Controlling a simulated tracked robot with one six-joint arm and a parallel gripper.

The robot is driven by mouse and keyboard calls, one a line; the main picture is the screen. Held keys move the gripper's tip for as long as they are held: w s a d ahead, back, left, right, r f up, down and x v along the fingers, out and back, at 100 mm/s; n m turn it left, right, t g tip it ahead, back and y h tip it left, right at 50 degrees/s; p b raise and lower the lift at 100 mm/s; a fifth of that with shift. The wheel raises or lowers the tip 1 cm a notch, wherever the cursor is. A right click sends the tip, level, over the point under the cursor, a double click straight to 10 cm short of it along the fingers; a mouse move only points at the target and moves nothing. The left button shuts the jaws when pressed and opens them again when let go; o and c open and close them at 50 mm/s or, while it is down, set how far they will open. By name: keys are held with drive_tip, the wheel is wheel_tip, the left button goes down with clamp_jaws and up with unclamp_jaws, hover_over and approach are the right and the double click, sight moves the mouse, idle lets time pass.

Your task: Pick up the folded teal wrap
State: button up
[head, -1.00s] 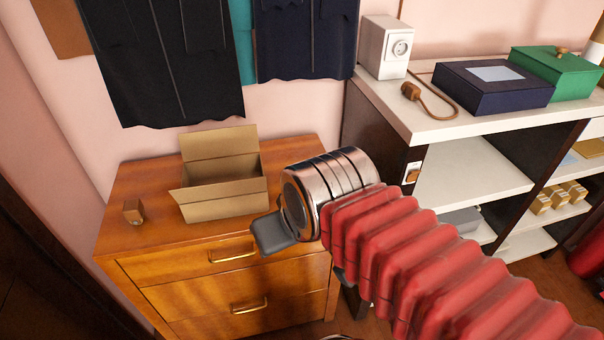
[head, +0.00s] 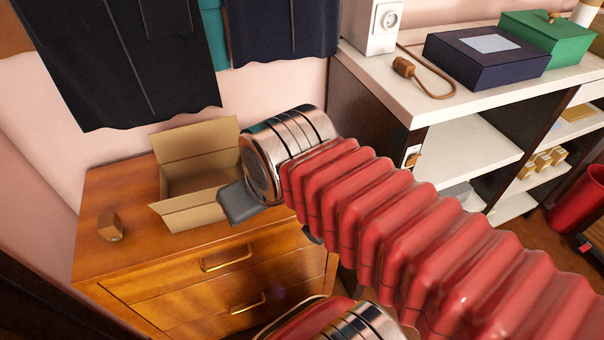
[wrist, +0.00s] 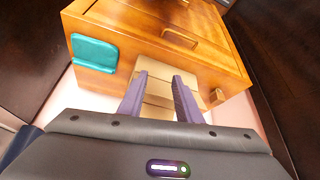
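The folded teal wrap (wrist: 94,53) shows in the wrist view at the left, lying flat near the edge of the wooden dresser top (wrist: 196,78). In the head view I cannot see it; my arm covers that side of the dresser. My gripper (wrist: 160,75) is open and empty, with its two fingers apart. In the wrist view the fingers point toward the open cardboard box (wrist: 158,98), and the wrap is off to their left, not touched.
The open cardboard box (head: 198,180) and a small wooden block (head: 110,228) stand on the dresser. Dark gowns (head: 115,60) hang behind, with a teal cloth (head: 214,35) between them. A white shelf unit (head: 455,150) at the right bears a navy box (head: 485,62) and a green box (head: 550,40).

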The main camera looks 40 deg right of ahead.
drive_tip(key=shift+o, duration=0.2)
